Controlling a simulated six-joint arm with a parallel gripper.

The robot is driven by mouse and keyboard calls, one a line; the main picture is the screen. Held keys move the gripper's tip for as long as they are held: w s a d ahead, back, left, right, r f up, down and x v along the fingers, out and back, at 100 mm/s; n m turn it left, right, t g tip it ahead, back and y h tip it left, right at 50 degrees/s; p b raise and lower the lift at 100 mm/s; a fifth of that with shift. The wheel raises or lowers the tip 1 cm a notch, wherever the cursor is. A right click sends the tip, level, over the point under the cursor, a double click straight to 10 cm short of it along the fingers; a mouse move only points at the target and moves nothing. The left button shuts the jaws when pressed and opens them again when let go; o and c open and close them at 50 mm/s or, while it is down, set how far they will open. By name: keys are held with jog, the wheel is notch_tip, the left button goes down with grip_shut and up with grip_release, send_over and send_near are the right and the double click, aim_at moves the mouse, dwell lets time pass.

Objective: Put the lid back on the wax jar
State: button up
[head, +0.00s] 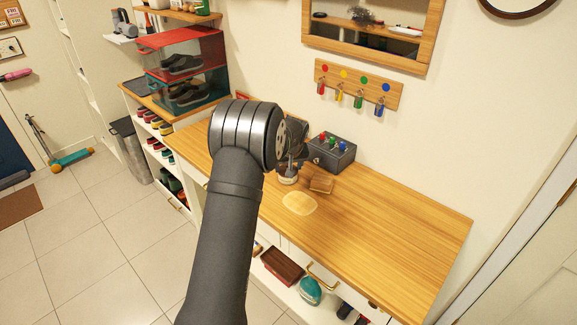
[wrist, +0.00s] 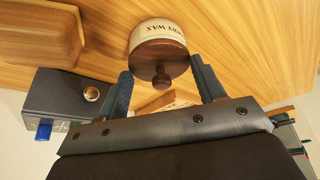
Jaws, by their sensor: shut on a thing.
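The wax jar (head: 287,179) stands on the wooden bench top, partly hidden by my gripper (head: 289,165). In the wrist view the pale jar (wrist: 157,31) shows part of a label ending in "RY WAX". The dark brown round lid (wrist: 158,53) with its knob is at the jar's mouth, lined up with it. I cannot tell whether it is fully seated. The knob points toward my palm.
A wooden block (head: 321,185) lies just right of the jar. A dark box (head: 331,151) with coloured knobs stands behind. A pale oval patch (head: 299,203) is on the bench in front. The bench's right part is clear. A key rack (head: 358,86) hangs above.

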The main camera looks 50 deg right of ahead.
dwell(0.3)
jog(key=o, duration=1.3)
jog(key=shift+r, duration=3.5)
grip_shut()
jog(key=shift+f, duration=0.3)
jog(key=shift+f, duration=1.9)
